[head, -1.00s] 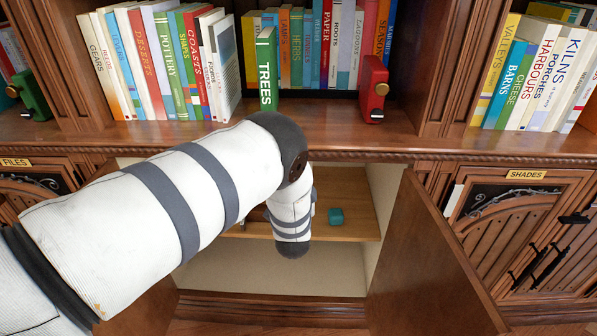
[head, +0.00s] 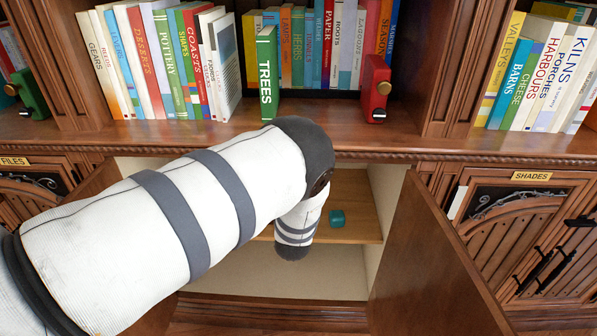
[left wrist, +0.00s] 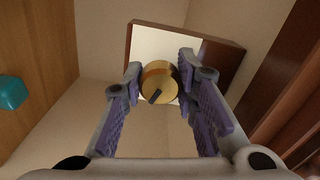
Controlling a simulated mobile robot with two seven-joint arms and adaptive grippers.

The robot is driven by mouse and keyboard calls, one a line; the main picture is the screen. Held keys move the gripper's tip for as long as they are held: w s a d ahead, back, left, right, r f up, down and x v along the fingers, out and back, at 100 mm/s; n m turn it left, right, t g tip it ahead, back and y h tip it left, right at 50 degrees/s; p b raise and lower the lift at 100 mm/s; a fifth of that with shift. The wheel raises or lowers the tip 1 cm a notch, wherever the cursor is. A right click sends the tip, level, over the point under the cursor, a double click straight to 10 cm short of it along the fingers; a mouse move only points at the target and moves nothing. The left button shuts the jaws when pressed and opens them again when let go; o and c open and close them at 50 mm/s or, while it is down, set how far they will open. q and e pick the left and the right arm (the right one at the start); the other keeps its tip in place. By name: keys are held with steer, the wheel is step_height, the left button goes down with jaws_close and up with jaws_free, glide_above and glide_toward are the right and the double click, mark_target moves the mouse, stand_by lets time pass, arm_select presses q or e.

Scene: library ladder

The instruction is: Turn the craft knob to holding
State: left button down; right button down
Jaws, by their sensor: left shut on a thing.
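The brass craft knob (left wrist: 158,78) has a dark pointer mark and sits in front of a white panel (left wrist: 150,42) with a brown wooden edge, inside the open cabinet. In the left wrist view my left gripper (left wrist: 161,84) has its purple-padded fingers on either side of the knob, shut on it. The mark points toward the lower left of that picture. No label for the knob's positions is readable. In the head view my left arm hides the knob and the gripper. My right gripper is in neither view.
A teal block (head: 337,218) lies on the cabinet shelf (head: 352,190) and also shows in the left wrist view (left wrist: 12,92). The open cabinet door (head: 430,265) stands right of my arm. Books and a red box (head: 375,88) stand above.

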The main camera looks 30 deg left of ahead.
arm_select(q)
steer(key=c, duration=1.2)
jaws_free()
steer(key=shift+c, duration=0.2)
steer(key=v, duration=1.2)
steer(key=shift+s+a, duration=0.1)
